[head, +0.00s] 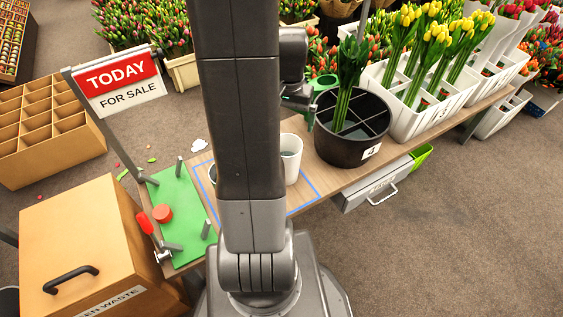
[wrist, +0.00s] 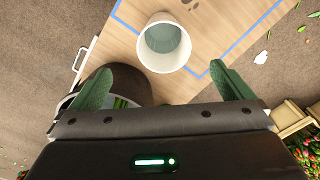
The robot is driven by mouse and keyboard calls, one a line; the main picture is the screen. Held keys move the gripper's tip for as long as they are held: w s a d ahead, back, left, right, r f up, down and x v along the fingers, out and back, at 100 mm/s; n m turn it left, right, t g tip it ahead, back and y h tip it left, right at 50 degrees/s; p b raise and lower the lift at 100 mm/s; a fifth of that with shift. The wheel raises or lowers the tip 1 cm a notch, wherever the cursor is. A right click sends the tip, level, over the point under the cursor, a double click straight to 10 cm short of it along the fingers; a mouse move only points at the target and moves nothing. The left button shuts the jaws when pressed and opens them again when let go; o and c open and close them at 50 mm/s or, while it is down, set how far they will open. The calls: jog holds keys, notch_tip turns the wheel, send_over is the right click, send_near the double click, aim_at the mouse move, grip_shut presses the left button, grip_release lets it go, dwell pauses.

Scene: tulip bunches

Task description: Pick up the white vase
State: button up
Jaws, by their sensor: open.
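The white vase (head: 291,157) stands upright on the wooden table inside a blue outline, partly hidden behind my arm in the head view. In the wrist view the vase (wrist: 164,45) shows its round open mouth and looks empty inside. My gripper (wrist: 166,84) is open, with its two green fingers spread apart and nothing between them. The vase lies beyond the fingertips, roughly centred between them, and is not touched. In the head view my gripper is partly hidden behind the arm, beside the black bucket.
A black divided bucket (head: 338,150) with a green bunch stands right of the vase; it also shows by the left finger in the wrist view (wrist: 99,79). White crates of yellow tulips (head: 402,122) stand farther right. A green mat (head: 177,218) with pegs lies left.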

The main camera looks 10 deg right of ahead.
notch_tip(320, 180, down, 16)
jog(key=w+b, duration=0.1)
jog(key=b, duration=0.3)
jog(key=shift+w+b, duration=0.35)
jog(key=shift+d+r, duration=0.1)
jog(key=shift+r, duration=0.15)
jog(key=c, duration=1.9)
